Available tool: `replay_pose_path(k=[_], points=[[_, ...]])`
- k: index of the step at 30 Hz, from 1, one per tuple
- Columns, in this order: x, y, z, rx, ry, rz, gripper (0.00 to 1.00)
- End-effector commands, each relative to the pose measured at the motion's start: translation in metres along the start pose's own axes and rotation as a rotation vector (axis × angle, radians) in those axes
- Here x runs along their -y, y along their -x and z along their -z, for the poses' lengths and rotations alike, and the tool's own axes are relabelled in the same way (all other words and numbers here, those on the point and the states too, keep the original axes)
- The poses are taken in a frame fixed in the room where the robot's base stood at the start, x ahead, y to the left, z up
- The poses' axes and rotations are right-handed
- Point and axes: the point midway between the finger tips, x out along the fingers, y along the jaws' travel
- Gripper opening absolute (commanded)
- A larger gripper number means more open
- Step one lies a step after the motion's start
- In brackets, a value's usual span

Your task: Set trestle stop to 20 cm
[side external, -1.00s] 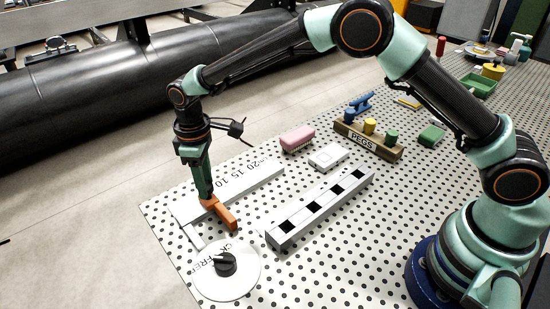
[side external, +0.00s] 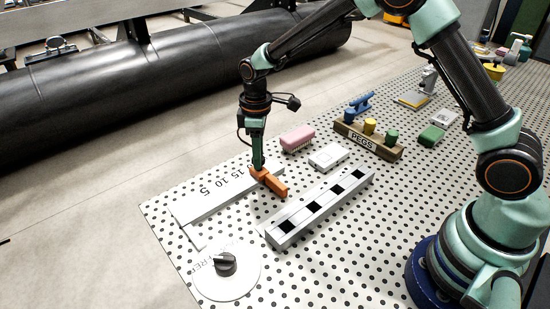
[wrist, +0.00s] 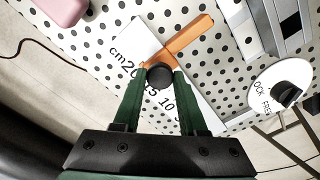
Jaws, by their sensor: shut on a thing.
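The white trestle rule (side external: 205,207) lies on the dotted table, with 15, 10 and 5 readable in the side view. In the wrist view its scale (wrist: 140,32) reads cm, 20, 15, 10. The orange stop (side external: 272,183) sits across the rule near its 20 end; it also shows in the wrist view (wrist: 188,38). My gripper (side external: 257,168) is shut on the stop's black knob (wrist: 160,75). The exact mark under the stop is partly hidden. A white dial (side external: 240,285) marked LOCK and FREE has a black knob (side external: 225,263); its setting is unclear.
A grey rail with black squares (side external: 320,205) lies right of the stop. A pink brush-like block (side external: 297,138), a white box (side external: 328,156) and a PEGS block (side external: 375,145) stand behind. The table's left edge is close to the rule.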

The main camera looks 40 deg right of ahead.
Motion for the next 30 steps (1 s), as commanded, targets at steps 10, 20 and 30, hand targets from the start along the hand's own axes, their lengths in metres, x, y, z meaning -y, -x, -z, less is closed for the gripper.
replay_pose_path(k=[10,20,30], points=[[-0.005,0.002,-0.003,0.001,-0.011,0.0,0.71],[-0.003,0.003,-0.002,0.001,-0.007,0.0,0.71],[-0.004,0.056,-0.002,-0.004,-0.008,-0.002,0.71]])
